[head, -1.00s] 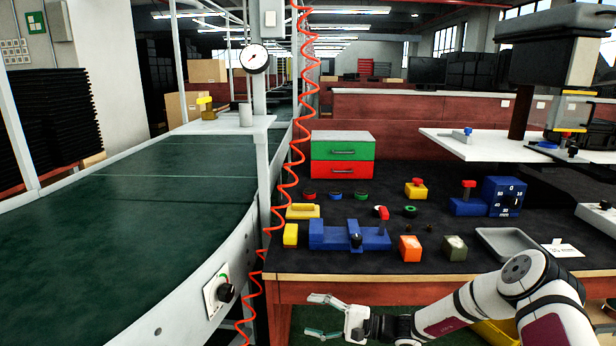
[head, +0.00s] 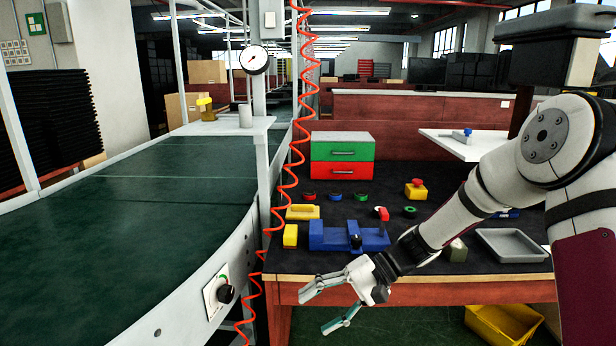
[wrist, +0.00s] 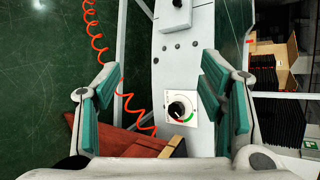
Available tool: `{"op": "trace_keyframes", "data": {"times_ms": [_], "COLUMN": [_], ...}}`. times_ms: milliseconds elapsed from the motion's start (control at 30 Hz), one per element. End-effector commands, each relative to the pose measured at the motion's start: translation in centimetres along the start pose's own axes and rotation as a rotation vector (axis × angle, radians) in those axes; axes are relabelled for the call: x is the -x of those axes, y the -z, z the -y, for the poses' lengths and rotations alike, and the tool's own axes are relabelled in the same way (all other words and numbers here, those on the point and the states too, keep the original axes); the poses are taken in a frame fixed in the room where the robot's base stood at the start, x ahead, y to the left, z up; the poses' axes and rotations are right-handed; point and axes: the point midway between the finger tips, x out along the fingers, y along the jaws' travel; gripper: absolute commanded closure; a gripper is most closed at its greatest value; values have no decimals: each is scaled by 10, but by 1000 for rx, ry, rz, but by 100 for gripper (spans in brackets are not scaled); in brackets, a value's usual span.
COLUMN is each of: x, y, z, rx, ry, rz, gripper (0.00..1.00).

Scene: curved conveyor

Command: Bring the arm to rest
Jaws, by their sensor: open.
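My gripper (head: 328,304) is open and empty in the head view, in front of the workbench's front edge and right of the conveyor's side. Its fingers point left toward the conveyor. My arm reaches in from the right and covers part of the bench's right side. In the wrist view my gripper (wrist: 160,105) shows its two teal-padded fingers wide apart with nothing between them. Beyond them are the conveyor's white side and a black dial (wrist: 176,109), which also shows in the head view (head: 226,293).
The green conveyor (head: 160,220) curves along the left. A red coiled hose (head: 283,190) hangs near my gripper. The dark-topped workbench (head: 420,292) carries a blue fixture (head: 330,236), a green-and-red drawer box (head: 342,152) and a grey tray (head: 510,258). A yellow bin (head: 500,328) sits below.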

Motion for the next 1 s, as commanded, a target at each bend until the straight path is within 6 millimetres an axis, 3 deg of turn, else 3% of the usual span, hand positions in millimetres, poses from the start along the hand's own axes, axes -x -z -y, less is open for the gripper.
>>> {"op": "trace_keyframes", "data": {"times_ms": [200, 500, 767, 1000], "x": [30, 72, 105, 130], "y": [-66, -157, -235, -301], "z": [18, 26, 19, 0], "rx": [63, 110, 132, 143], "ry": [-236, -522, -731, -879], "rz": [6, -43, -135, -250], "gripper": [36, 36, 36, 36]}}
